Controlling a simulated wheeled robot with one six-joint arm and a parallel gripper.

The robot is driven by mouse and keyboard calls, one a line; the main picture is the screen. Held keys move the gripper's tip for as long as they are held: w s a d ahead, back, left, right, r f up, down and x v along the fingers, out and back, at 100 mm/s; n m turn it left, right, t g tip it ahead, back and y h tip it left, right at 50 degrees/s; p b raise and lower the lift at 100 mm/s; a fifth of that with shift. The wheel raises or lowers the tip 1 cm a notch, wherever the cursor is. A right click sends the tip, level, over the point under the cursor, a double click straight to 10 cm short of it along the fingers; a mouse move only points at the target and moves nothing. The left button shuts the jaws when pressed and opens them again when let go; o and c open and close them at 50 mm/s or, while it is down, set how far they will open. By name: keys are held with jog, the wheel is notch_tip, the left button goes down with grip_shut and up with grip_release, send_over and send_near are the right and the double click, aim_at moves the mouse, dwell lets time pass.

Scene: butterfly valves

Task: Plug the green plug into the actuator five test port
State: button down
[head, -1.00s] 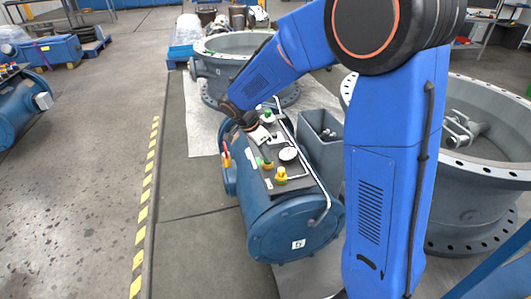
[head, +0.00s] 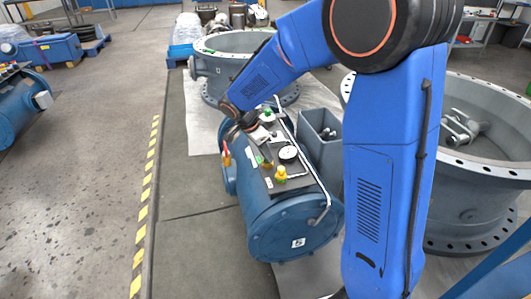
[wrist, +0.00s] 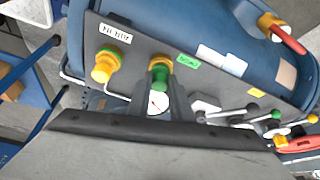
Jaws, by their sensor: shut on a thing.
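The blue actuator marked 5 (head: 298,243) lies in the middle of the head view, with a dark panel (head: 292,184) on top. In the wrist view, my gripper (wrist: 159,82) is shut on the green plug (wrist: 160,76), held between its two fingers. The plug overlaps a yellow-orange ringed port (wrist: 160,62) on the panel. I cannot tell whether it is seated or just in front of the port. A small green label (wrist: 187,62) is right of the port. In the head view, plug and gripper tips are too small to make out clearly.
A yellow cap (wrist: 103,68) stands left of the port, by a white label (wrist: 115,33). Small valve levers (wrist: 238,114) and a red handle (wrist: 288,38) are to the right. A grey bin (head: 320,138) stands beside the actuator.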

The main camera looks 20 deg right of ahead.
jog(key=c, duration=1)
grip_release()
jog(key=shift+r, duration=3.7)
